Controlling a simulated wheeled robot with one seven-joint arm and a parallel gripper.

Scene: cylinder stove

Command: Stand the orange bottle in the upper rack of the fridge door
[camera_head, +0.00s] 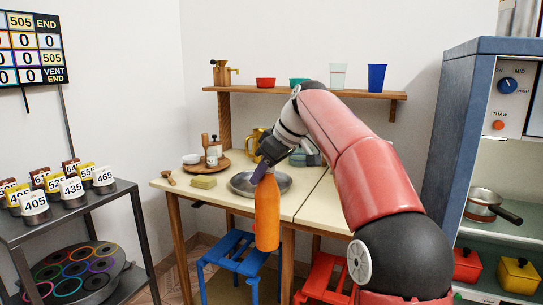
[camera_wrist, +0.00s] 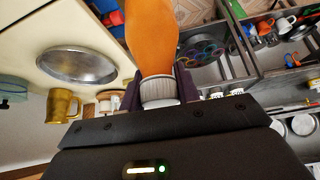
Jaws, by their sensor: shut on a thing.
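The orange bottle (camera_head: 267,215) hangs upright from my gripper (camera_head: 264,172), in front of the table edge in the head view. My gripper is shut on the bottle's neck and cap from above. In the wrist view the orange body (camera_wrist: 152,38) runs to the top edge, and the ribbed light cap (camera_wrist: 160,90) sits between the dark fingers. A blue-framed cabinet (camera_head: 458,130) with a dial and THAW button stands at the right and may be the fridge. I cannot make out the fridge door's upper rack in either view.
A cream table (camera_head: 310,205) with a metal plate (camera_head: 282,184) is behind the bottle. Blue (camera_head: 236,258) and red (camera_head: 322,275) stools stand below. A dark metal rack (camera_head: 85,215) with numbered cups is at left. The cabinet shelves hold a pan (camera_head: 484,200) and pots.

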